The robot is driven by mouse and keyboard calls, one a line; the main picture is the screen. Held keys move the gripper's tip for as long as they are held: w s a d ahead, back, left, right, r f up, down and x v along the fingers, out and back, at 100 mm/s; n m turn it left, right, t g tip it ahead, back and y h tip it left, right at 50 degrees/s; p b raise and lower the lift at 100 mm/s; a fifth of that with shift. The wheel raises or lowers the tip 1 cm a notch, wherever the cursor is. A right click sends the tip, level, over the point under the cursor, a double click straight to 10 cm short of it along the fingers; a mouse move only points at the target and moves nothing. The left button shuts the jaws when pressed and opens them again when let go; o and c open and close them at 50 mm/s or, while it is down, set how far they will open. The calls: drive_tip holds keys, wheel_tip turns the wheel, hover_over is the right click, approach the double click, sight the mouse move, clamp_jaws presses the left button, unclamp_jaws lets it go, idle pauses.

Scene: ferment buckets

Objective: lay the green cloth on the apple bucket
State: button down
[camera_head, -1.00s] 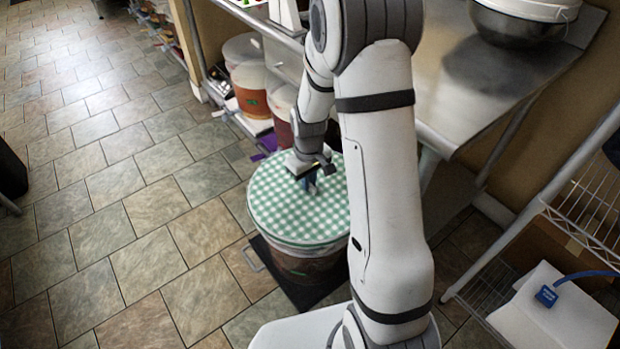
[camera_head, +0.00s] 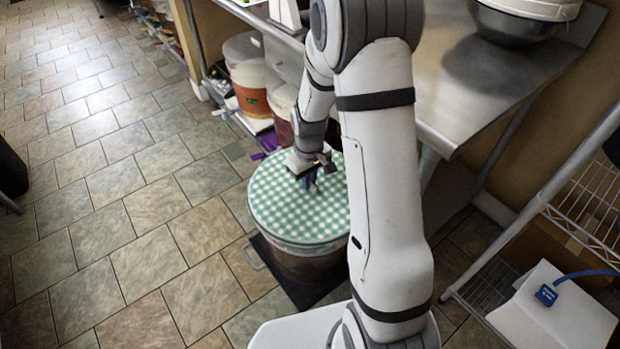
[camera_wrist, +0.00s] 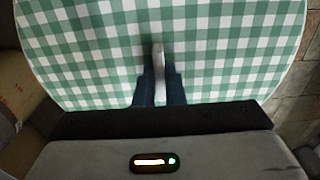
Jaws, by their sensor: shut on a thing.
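The green and white checked cloth (camera_head: 285,208) lies over the top of a large round bucket (camera_head: 300,262) on the floor. It looks flat, and its edge is round. The bucket's lower wall shows brownish below the cloth; what is in it is hidden. My gripper (camera_head: 308,180) is over the far part of the cloth, pointing down. In the wrist view the cloth (camera_wrist: 230,50) fills most of the picture, and the gripper's blue fingers (camera_wrist: 159,88) are shut on a narrow pale piece standing up at its middle. Whether that piece is part of the cloth I cannot tell.
The bucket stands on a dark base with a handle (camera_head: 252,258). Behind it, buckets with orange (camera_head: 252,100) and dark red contents stand under the steel table (camera_head: 450,90). A wire rack (camera_head: 590,200) is at right.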

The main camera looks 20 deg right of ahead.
drive_tip(key=shift+f+b, duration=0.55)
drive_tip(key=shift+f, duration=0.25)
idle(1.9)
drive_tip(key=c, duration=0.9)
unclamp_jaws()
drive_tip(key=shift+r+p, duration=2.6)
drive_tip(key=shift+r, duration=0.9)
